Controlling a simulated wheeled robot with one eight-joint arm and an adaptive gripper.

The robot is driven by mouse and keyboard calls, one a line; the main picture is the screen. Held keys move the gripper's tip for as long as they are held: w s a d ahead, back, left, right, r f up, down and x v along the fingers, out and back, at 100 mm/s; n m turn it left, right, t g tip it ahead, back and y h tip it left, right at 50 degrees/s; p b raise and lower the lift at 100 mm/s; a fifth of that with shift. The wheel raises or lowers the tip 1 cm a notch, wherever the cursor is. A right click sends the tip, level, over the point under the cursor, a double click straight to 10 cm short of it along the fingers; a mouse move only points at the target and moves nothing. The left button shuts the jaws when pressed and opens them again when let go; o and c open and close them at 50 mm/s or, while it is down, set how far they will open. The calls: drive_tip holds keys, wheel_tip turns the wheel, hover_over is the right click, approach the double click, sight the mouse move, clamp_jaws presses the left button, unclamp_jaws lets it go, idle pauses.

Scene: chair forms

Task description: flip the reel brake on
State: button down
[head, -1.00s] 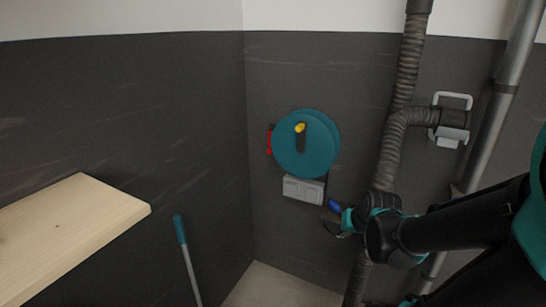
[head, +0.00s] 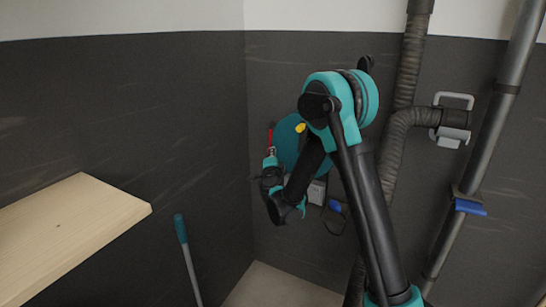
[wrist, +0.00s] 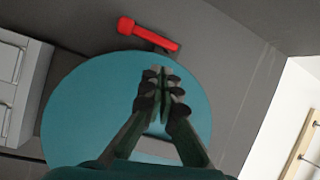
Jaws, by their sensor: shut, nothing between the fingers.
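The teal reel (head: 287,137) hangs on the dark wall and is partly hidden behind my arm in the head view. In the wrist view the reel (wrist: 75,118) fills the middle. The red brake lever (wrist: 148,34) sticks out at its rim, with a round knob at the left end. In the head view only a bit of the lever (head: 271,133) shows, just above my gripper (head: 270,156). My gripper (wrist: 165,72) is shut and empty, its fingertips over the reel's face close below the lever. I cannot tell whether they touch it.
A yellow knob (head: 300,127) sits on the reel's face. A grey box (head: 317,191) and a blue plug (head: 335,206) are below it. Pipes (head: 408,90) run on the right. A wooden shelf (head: 75,225) juts out at left; a teal-handled pole (head: 181,230) stands near it.

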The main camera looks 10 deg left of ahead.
wheel_tip(320, 180, down, 6)
drive_tip(key=a+m+h, duration=0.1)
drive_tip(key=m+h, duration=0.1)
drive_tip(key=m, duration=0.1)
drive_tip(key=shift+a+f+g+h, duration=0.15)
drive_tip(key=shift+a+g+h, duration=0.15)
drive_tip(key=shift+g, duration=0.1)
drive_tip(key=shift+w, duration=0.15)
drive_tip(key=w, duration=1)
drive_tip(key=shift+d, duration=0.25)
drive_tip(key=shift+a, duration=0.1)
drive_tip(key=shift+a+f+m, duration=0.15)
drive_tip(key=shift+a+m, duration=0.05)
drive_tip(key=shift+m, duration=0.3)
